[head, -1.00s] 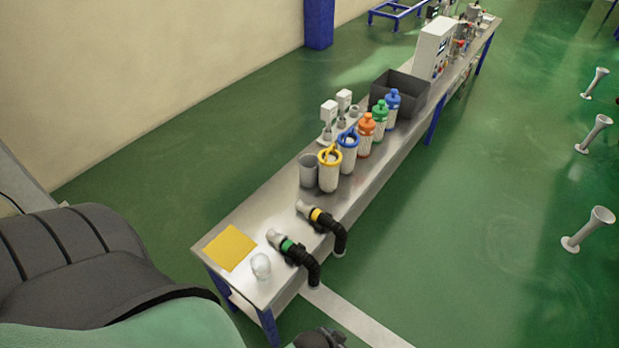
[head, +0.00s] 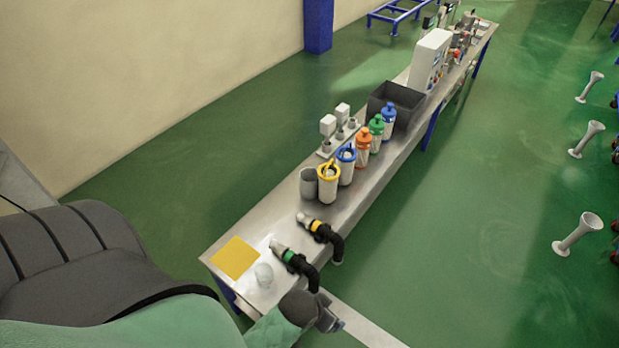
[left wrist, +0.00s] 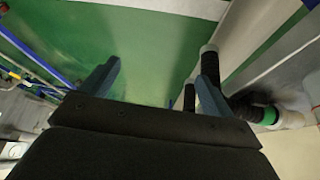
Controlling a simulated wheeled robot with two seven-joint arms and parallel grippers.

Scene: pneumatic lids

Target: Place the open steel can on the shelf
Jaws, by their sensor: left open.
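The open steel can (head: 310,185) is a plain grey cylinder with no lid. In the head view it stands upright on the long steel bench (head: 232,212), left of a white canister with a yellow ring lid (head: 328,186). My left gripper (head: 329,319) is low in the head view, past the bench's near edge and well away from the can. In the left wrist view its fingers (left wrist: 155,82) are spread with nothing between them. I cannot tell which surface is the shelf. My right gripper is not in view.
Two black hoses with a green ring (head: 290,257) and a yellow ring (head: 317,228) hang over the bench's edge, close to my left gripper. Several bottles and a dark bin (head: 397,101) stand farther along.

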